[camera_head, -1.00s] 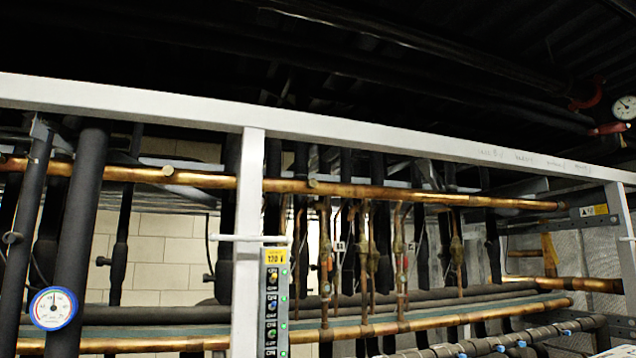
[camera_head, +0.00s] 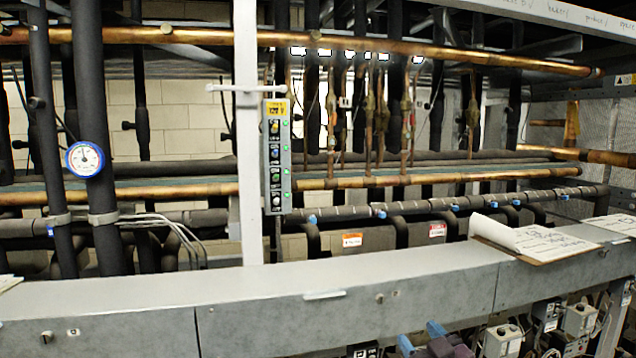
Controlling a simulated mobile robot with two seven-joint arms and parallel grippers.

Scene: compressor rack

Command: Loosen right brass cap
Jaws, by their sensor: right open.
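Two small round brass-coloured ends stand out from the upper copper pipe (camera_head: 420,47): a left one (camera_head: 166,29) and a right one (camera_head: 316,34). I cannot tell for certain that these are the brass caps. Two bluish-purple blocks at the bottom edge, right of centre, appear to be the fingertips of my right gripper (camera_head: 420,337). The rest of this gripper is cut off by the frame. My left gripper is not in view.
A grey ledge (camera_head: 250,298) crosses the front, with a clipboard (camera_head: 535,240) on its right part. A white upright post (camera_head: 246,150) carries a switch panel (camera_head: 276,155). A round blue-rimmed gauge (camera_head: 85,159) hangs at left. Several thin vertical brass pipes stand behind the upper pipe.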

